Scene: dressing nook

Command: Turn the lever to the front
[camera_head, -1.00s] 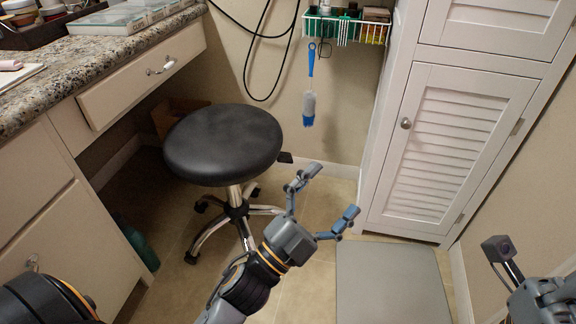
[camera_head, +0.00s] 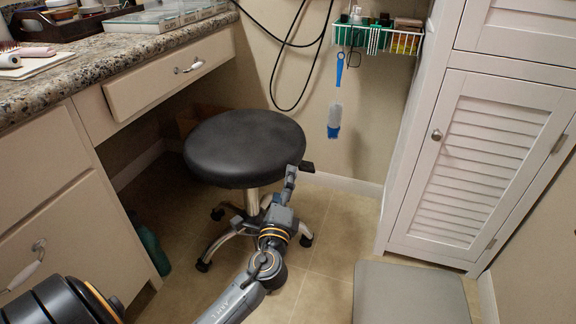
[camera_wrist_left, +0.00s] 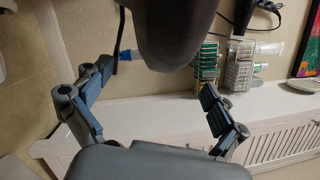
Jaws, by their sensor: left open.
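The black stool (camera_head: 244,148) has a round padded seat on a chrome column. Its small black lever (camera_head: 307,166) sticks out from under the seat's right side. My left gripper (camera_head: 288,182) is just below and left of the lever, close to the seat's edge; whether it touches the lever cannot be told. In the left wrist view the gripper (camera_wrist_left: 157,80) is open with its fingers spread, and the dark seat (camera_wrist_left: 174,30) shows beyond and between them. My right gripper is out of view.
A counter with a drawer (camera_head: 168,72) stands at the left. Floor between stool and mat is clear.

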